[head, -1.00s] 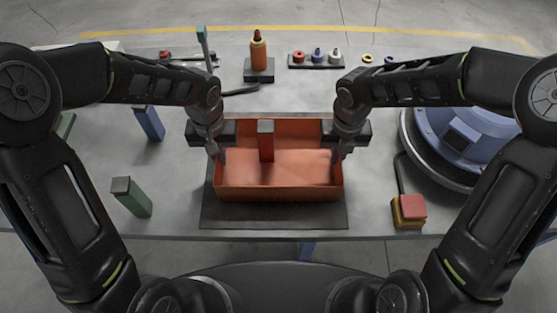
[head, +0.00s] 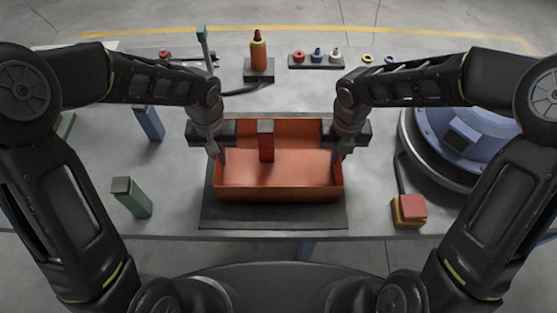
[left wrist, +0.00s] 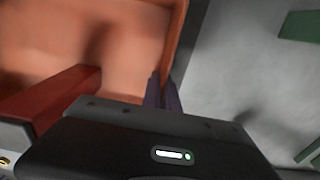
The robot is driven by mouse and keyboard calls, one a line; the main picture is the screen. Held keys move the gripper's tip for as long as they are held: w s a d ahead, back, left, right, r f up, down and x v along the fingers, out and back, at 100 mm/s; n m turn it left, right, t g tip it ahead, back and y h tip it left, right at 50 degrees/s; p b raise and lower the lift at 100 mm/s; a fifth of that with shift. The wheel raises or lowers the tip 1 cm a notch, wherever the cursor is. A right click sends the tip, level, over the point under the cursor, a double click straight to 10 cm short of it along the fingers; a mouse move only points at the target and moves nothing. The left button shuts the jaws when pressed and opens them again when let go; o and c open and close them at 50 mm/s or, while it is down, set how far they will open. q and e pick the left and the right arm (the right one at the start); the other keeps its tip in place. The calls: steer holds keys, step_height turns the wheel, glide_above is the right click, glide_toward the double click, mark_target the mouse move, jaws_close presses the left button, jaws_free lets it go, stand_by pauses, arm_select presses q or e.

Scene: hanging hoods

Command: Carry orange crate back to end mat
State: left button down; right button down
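The orange crate (head: 280,188) is an open box at the middle of the table, over the dark end mat (head: 273,217). I cannot tell whether its base touches the mat. A red block-like post with a dark top (head: 266,142) stands up inside it. My left gripper (head: 221,155) is shut on the crate's left wall; in the left wrist view the fingers (left wrist: 163,92) pinch the crate's edge (left wrist: 176,35). My right gripper (head: 338,156) is at the crate's right wall and seems shut on it. Its fingertips are partly hidden.
A green post (head: 132,197) and a blue post (head: 150,123) stand left. A red-topped yellow switch box (head: 409,210) and a large blue round machine (head: 462,140) are right. An orange bottle (head: 258,51) and a tray of small parts (head: 316,61) stand behind.

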arm_select(q)
steer(key=shift+r, duration=0.1)
arm_select(e)
steer(key=shift+r, duration=0.1)
